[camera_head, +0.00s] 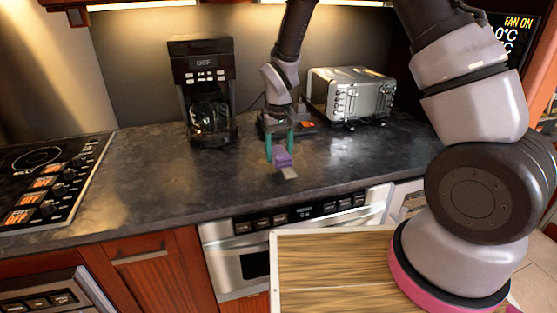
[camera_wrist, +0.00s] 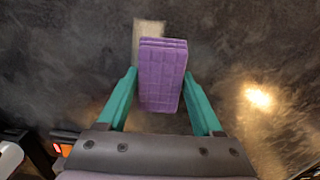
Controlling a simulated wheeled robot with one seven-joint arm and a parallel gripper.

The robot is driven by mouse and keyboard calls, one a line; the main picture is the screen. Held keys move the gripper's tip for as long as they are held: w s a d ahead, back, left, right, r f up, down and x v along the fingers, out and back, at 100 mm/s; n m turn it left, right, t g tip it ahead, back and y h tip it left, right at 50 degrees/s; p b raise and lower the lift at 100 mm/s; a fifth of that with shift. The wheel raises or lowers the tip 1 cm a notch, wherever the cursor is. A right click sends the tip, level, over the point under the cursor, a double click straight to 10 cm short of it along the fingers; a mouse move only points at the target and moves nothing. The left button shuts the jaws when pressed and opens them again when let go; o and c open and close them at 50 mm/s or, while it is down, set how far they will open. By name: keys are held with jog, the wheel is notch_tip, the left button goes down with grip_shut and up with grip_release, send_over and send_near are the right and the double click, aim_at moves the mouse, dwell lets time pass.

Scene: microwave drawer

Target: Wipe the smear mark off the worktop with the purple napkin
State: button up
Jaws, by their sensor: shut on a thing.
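The purple napkin (camera_wrist: 162,75) is a folded block between the green fingers of my gripper (camera_wrist: 160,103) in the wrist view. In the head view my gripper (camera_head: 281,148) points down over the worktop (camera_head: 150,180), with the napkin (camera_head: 282,158) at its fingertips. My gripper is shut on the napkin. A pale smear mark (camera_head: 289,173) lies on the dark worktop just in front of the napkin. It also shows in the wrist view (camera_wrist: 149,29), partly hidden behind the napkin. Whether the napkin touches the worktop is hard to tell.
A black coffee maker (camera_head: 205,92) stands left of my gripper, and a silver toaster (camera_head: 351,95) stands behind it to the right. A cooktop (camera_head: 45,175) is at the far left. The worktop's front edge runs close in front of the smear. The worktop between cooktop and napkin is clear.

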aim_at(279, 152)
jog(key=shift+r, duration=2.6)
